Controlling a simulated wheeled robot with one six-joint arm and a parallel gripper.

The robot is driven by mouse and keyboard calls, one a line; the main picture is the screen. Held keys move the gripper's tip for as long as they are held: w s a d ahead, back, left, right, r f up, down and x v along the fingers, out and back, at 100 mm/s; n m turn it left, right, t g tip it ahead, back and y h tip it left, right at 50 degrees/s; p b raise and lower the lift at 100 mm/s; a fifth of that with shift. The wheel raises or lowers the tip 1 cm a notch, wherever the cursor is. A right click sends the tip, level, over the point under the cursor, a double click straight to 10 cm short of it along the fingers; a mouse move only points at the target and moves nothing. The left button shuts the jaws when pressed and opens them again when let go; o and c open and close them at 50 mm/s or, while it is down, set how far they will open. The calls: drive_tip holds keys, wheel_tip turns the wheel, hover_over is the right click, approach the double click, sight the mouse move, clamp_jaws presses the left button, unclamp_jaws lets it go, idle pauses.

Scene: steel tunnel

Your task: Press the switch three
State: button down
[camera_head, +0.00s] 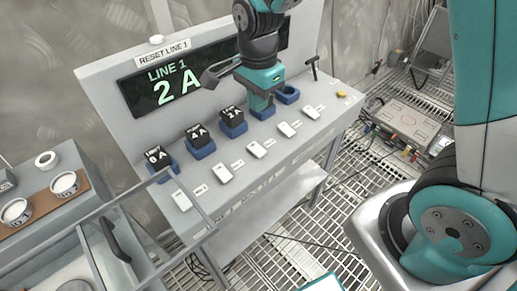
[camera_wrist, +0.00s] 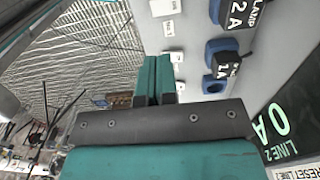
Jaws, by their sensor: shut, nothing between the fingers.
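A grey console carries a row of white switches along its sloped front: the first (camera_head: 181,200), second (camera_head: 224,173), third (camera_head: 257,150), fourth (camera_head: 287,129) and fifth (camera_head: 312,112) from the left. Their small labels are not readable. My gripper (camera_head: 262,98) is shut and empty, pointing down in front of the display, above the blue socket row behind the fourth switch. In the wrist view its fingers (camera_wrist: 155,80) are together, with white switches (camera_wrist: 173,57) just to their right. I cannot tell its exact height above the panel.
Black labelled blocks (camera_head: 197,132) sit in blue sockets behind the switches; an empty blue socket (camera_head: 288,94) is at the right. A display (camera_head: 172,85) reads LINE 1, 2 A. A glass-like frame (camera_head: 145,207) stands at the front left. Grated floor lies to the right.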

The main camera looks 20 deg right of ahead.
sight(256, 148)
drive_tip(key=shift+s, duration=0.2)
idle(0.3)
wheel_tip(256, 148, down, 14)
drive_tip(key=shift+p, duration=0.5)
drive_tip(key=shift+s+f, duration=0.15)
drive_tip(key=shift+f, duration=0.05)
idle(0.4)
drive_tip(key=shift+w+a+r, duration=0.1)
drive_tip(key=shift+w+r, duration=0.05)
drive_tip(key=shift+w, duration=0.25)
drive_tip(key=shift+w+a+r, duration=0.1)
drive_tip(key=shift+w, duration=0.3)
